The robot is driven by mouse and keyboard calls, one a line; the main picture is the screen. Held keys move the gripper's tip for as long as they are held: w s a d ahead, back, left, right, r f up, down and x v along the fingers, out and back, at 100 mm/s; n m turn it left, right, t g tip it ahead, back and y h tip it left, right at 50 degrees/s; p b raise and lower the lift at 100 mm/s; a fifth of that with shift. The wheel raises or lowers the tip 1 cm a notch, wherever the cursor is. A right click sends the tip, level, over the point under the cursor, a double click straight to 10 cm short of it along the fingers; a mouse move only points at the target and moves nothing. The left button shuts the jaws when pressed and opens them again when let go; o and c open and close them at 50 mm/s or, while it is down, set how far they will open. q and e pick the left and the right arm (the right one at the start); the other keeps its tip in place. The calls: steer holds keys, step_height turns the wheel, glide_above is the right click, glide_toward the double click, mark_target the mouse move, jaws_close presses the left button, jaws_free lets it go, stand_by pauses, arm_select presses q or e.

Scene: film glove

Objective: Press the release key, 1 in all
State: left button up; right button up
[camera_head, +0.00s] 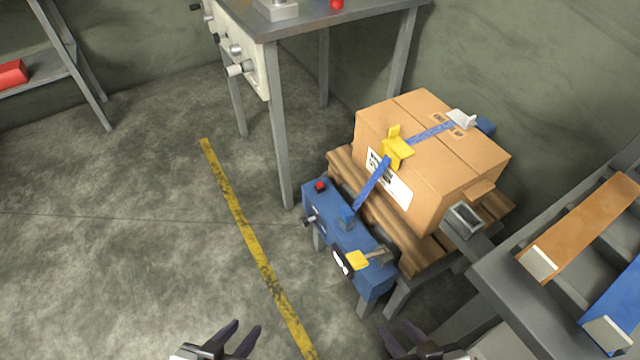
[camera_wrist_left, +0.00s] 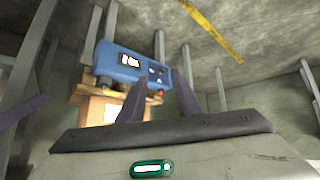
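A blue machine (camera_head: 345,236) stands at the end of a wooden-slatted stand. On it are a red button (camera_head: 320,185), a yellow tab (camera_head: 357,260) and a black-and-white panel (camera_head: 343,262); I cannot tell which part is the release key. The blue machine also shows in the left wrist view (camera_wrist_left: 130,64), beyond my fingers. My left gripper (camera_head: 248,325) is open and empty at the bottom of the head view; its parted fingers show in the left wrist view (camera_wrist_left: 160,98). My right gripper (camera_head: 398,327) is open and empty, below the machine in the picture. Neither touches it.
A cardboard box (camera_head: 465,165) with a blue strap (camera_head: 372,188) and yellow buckle (camera_head: 397,150) sits on the slats. A grey table (camera_head: 350,20) stands behind, a rack (camera_head: 500,275) at right. The floor left of the yellow line (camera_head: 240,225) is clear.

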arm_select(q)
steer(key=c, duration=0.7)
steer(key=shift+w, duration=0.2)
jaws_close()
steer(key=shift+w+a+r, duration=0.1)
steer(key=shift+w+a, duration=0.05)
steer(key=shift+s, duration=0.2)
